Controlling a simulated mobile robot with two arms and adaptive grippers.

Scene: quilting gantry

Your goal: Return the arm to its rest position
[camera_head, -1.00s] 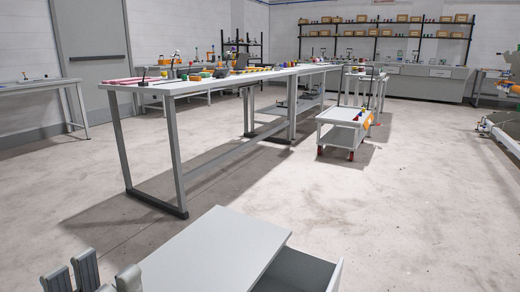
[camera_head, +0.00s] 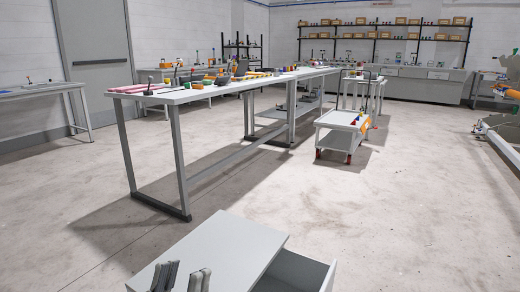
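My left gripper (camera_head: 182,278) shows at the bottom edge, in front of the left part of the white cabinet top (camera_head: 222,245). Its grey fingers point up and stand apart, with nothing visible between them. The rest of that arm is below the picture. My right gripper is not in view.
The cabinet's drawer (camera_head: 300,272) is pulled out on its right side. A long white table (camera_head: 215,88) with tools and coloured items stands beyond. A small white cart (camera_head: 338,140) is at centre right. Open concrete floor (camera_head: 400,220) lies to the right.

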